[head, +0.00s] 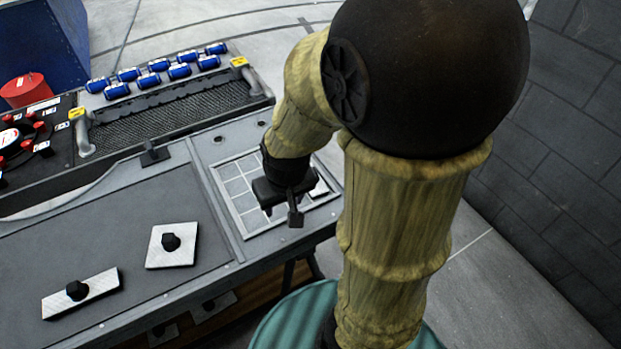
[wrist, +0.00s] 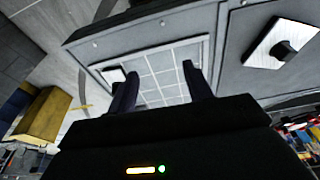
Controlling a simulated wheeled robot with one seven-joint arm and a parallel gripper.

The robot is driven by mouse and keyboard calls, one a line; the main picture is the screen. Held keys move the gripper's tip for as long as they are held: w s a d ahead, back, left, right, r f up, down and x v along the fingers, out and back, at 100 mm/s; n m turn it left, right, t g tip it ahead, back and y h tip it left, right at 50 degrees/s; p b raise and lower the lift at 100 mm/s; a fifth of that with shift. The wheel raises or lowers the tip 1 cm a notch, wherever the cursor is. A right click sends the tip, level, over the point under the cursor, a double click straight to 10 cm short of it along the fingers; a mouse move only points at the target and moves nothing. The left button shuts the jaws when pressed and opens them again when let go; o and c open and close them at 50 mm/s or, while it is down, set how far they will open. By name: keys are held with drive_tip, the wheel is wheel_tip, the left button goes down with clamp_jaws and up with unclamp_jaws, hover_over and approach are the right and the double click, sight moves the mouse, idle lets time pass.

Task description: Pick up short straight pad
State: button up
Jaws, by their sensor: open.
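Two white pads with black knobs lie on the grey worktop. One is a squarish pad (head: 186,257), and the other is a longer rectangular pad (head: 99,284) at the lower left. I cannot tell for sure which is the short straight pad. The squarish pad also shows at the upper right of the wrist view (wrist: 264,48). My gripper (head: 282,208) is above the gridded tray (head: 233,181), to the right of both pads. In the wrist view my gripper (wrist: 160,71) has its fingers apart, with nothing between them. A bright white piece (wrist: 113,75) sits in one corner of the grid, partly hidden.
A rack of blue cylinders (head: 160,65) and a mesh panel with grey handles (head: 170,112) stand at the back of the worktop. A red canister (head: 25,90) and gauges are at the far left. The worktop around the two pads is clear.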

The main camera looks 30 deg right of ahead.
drive_tip(key=w+d+r+p, duration=0.4)
drive_tip(key=d, duration=0.2)
drive_tip(key=w+d+r+p, duration=0.3)
drive_tip(key=w+d+p, duration=0.1)
drive_tip(key=d, duration=0.3)
drive_tip(key=shift+w+r+m+g, duration=0.35)
drive_tip(key=shift+w+m+g, duration=0.05)
drive_tip(key=shift+w, duration=0.1)
drive_tip(key=shift+f, duration=0.1)
drive_tip(key=f, duration=0.3)
drive_tip(key=w+f, duration=0.1)
drive_tip(key=f, duration=0.7)
drive_tip(key=shift+w+d+p, duration=0.15)
drive_tip(key=shift+w+p, duration=0.2)
drive_tip(key=shift+p, duration=0.05)
drive_tip(key=shift+w+f, duration=0.2)
drive_tip(key=shift+f, duration=0.3)
drive_tip(key=shift+s+r, duration=0.1)
drive_tip(key=shift+s, duration=0.1)
drive_tip(key=shift+w+f+p, duration=0.15)
drive_tip(key=shift+w+f, duration=0.05)
drive_tip(key=shift+f, duration=0.65)
drive_tip(key=shift+w+f+p, duration=0.15)
drive_tip(key=shift+f+p, duration=0.05)
drive_tip(key=shift+f, duration=0.7)
drive_tip(key=shift+w+f+p, duration=0.15)
drive_tip(key=shift+w+f, duration=0.05)
drive_tip(key=shift+f, duration=0.65)
